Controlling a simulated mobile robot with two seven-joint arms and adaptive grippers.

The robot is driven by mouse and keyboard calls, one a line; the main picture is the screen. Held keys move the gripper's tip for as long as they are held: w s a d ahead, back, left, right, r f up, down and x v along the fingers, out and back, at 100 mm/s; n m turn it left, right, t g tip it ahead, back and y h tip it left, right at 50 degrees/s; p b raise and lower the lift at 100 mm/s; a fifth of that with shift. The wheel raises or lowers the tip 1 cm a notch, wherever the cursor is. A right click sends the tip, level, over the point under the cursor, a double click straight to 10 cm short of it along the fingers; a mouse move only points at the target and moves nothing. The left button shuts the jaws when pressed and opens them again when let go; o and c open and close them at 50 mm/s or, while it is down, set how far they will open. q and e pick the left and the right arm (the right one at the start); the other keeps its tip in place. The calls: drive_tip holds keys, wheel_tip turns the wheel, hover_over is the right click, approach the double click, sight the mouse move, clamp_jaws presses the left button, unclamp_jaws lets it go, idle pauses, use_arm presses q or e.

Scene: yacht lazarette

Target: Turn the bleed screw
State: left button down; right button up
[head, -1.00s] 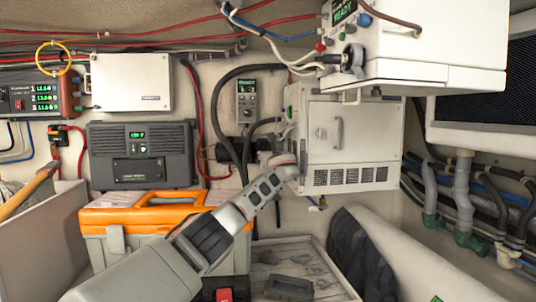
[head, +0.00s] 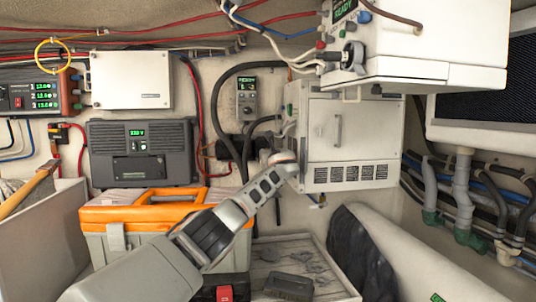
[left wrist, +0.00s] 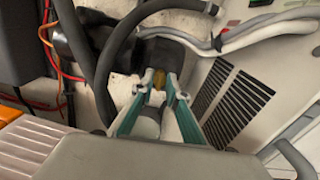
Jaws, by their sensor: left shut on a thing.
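My left gripper (left wrist: 159,88) points at a dark fitting in the left wrist view, with its two teal-edged fingers closing in from either side. A small yellow-brass piece, apparently the bleed screw (left wrist: 158,77), shows between the fingertips, and the gripper is shut on it. The black fitting (left wrist: 160,54) sits just beyond it, among dark hoses. In the head view my left arm reaches to the lower left of the white cabinet (head: 352,130); the fingertips and the screw are hidden there. My right gripper is not in view.
Black hoses (left wrist: 108,60) curve close to the left of the gripper. The cabinet's slotted vent (left wrist: 235,102) is to its right. An orange-lidded toolbox (head: 150,208) stands below my arm. A white unit (head: 420,60) hangs at the upper right.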

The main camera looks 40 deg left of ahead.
use_arm(q)
drive_tip(key=shift+f+n, duration=0.15)
drive_tip(key=shift+n, duration=5.6)
drive_tip(key=shift+f+n, duration=0.15)
drive_tip(key=shift+n, duration=5.65)
drive_tip(key=shift+f+n, duration=0.15)
drive_tip(key=shift+n, duration=5.6)
drive_tip(key=c, duration=2)
unclamp_jaws()
drive_tip(key=shift+r, duration=0.1)
